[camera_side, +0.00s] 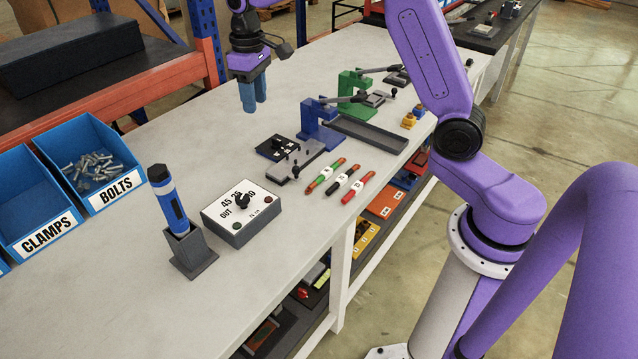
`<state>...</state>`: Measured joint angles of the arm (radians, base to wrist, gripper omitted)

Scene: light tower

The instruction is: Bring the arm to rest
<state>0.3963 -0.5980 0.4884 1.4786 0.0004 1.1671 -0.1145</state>
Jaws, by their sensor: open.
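My gripper (254,103) points straight down over the far left part of the white workbench (130,300). Its two blue fingers are apart with nothing visible between them. The fingertips look close to the bench top, but I cannot tell the exact gap. My purple arm reaches in from the right, and its upper links run out of the top of the picture. A blue toggle clamp (318,125) and a green toggle clamp (352,88) stand to the right of my gripper, apart from it.
A grey box with a dial (240,212) and a blue tool in a holder (190,250) stand at the front. Three labelled markers (343,181) lie right of them. A blue bin of bolts (115,190) stands left. Bench around my gripper is clear.

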